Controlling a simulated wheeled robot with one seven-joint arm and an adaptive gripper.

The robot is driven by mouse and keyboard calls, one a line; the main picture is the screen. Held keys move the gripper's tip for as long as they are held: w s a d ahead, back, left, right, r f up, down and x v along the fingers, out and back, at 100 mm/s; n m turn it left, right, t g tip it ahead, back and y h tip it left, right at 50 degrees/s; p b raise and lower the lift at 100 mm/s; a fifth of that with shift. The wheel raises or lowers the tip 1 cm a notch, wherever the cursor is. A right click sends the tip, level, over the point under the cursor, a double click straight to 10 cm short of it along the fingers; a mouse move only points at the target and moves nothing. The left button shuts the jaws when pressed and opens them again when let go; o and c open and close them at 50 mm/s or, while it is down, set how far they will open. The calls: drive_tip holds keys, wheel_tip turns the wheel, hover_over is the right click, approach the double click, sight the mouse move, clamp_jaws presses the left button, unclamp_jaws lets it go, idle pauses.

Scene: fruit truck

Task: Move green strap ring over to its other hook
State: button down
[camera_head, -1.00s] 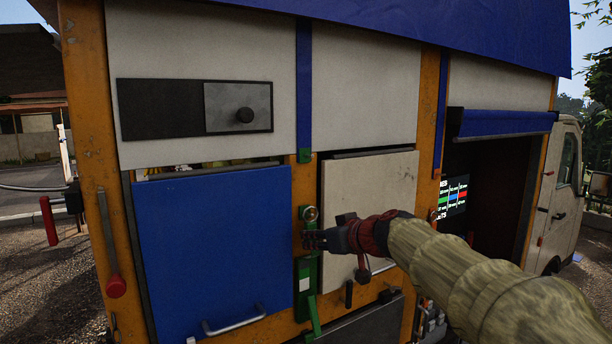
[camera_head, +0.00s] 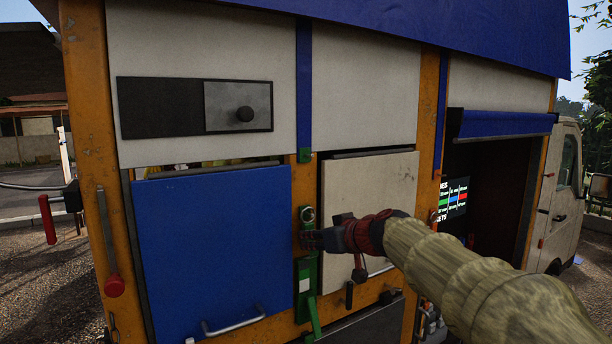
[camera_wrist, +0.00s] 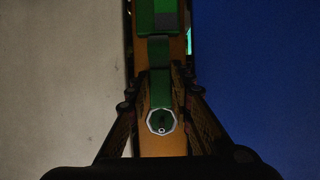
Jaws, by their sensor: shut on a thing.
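The green strap (camera_head: 306,268) runs down the orange post between the blue panel and the white panel. Its pale metal ring (camera_head: 307,216) sits near the strap's upper end, around a small knob on a green patch; the ring also shows in the wrist view (camera_wrist: 150,121). I cannot tell whether the ring touches the knob. My gripper (camera_head: 305,239) reaches in from the right, just below the ring. Its fingers are on both sides of the strap in the wrist view (camera_wrist: 161,84) and closed on it. The fingers hide part of the strap in the head view.
The blue panel (camera_head: 215,245) with a bar handle lies left of the post, the white panel (camera_head: 370,190) right of it. A second orange post (camera_head: 427,160) stands further right. A red-ended lever (camera_head: 108,245) hangs at the left. Space before the panels is open.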

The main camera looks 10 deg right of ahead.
drive_tip(key=shift+w+a+f+b, duration=0.1)
drive_tip(key=shift+w+f+b, duration=0.2)
drive_tip(key=shift+b, duration=0.4)
idle(0.6)
idle(0.4)
drive_tip(key=c, duration=1.6)
unclamp_jaws()
drive_tip(key=shift+o, duration=0.6)
